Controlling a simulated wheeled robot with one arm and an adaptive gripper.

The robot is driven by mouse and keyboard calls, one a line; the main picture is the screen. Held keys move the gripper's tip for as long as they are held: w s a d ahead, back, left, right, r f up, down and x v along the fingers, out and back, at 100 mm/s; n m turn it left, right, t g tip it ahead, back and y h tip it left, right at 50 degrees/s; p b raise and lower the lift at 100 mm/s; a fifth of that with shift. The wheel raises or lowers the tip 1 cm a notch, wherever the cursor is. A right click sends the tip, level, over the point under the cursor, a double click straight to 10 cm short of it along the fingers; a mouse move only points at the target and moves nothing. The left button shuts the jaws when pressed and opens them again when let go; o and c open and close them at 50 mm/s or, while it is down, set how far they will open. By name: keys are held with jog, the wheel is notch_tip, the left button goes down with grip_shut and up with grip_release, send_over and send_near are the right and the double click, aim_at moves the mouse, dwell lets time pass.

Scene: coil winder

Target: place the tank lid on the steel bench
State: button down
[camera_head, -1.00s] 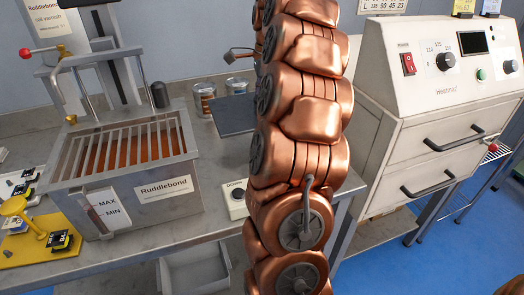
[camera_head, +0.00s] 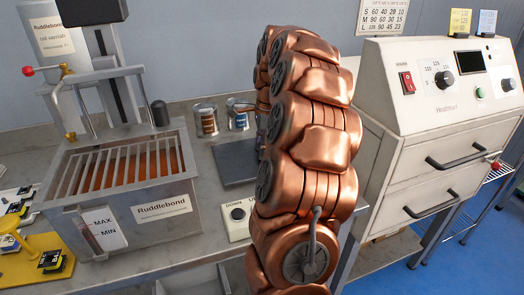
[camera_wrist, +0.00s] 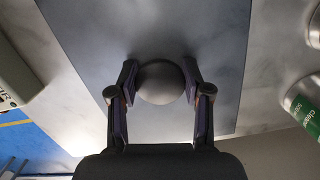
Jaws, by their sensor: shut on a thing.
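The tank lid is a flat dark grey plate (camera_head: 234,164) on or just above the steel bench (camera_head: 204,210), right of the varnish tank. I cannot tell whether it touches. In the wrist view, the lid (camera_wrist: 160,28) fills the middle, with a round dark knob (camera_wrist: 161,82) on it. My gripper (camera_wrist: 161,80) is shut on that knob, one finger on each side. In the head view my copper arm hides the lid's right part and most of my gripper.
The open tank (camera_head: 125,185) with a grille stands left of the lid. Two cans (camera_head: 206,120) (camera_head: 239,116) stand behind it. A button box (camera_head: 238,217) sits in front. The white oven (camera_head: 445,110) is to the right. Bare bench lies between tank and lid.

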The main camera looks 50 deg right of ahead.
jog(key=shift+f, duration=0.6)
jog(key=c, duration=0.5)
grip_release()
jog(key=shift+f, duration=0.1)
notch_tip(320, 180, up, 12)
jog(key=s+d+p, duration=0.1)
dwell(0.5)
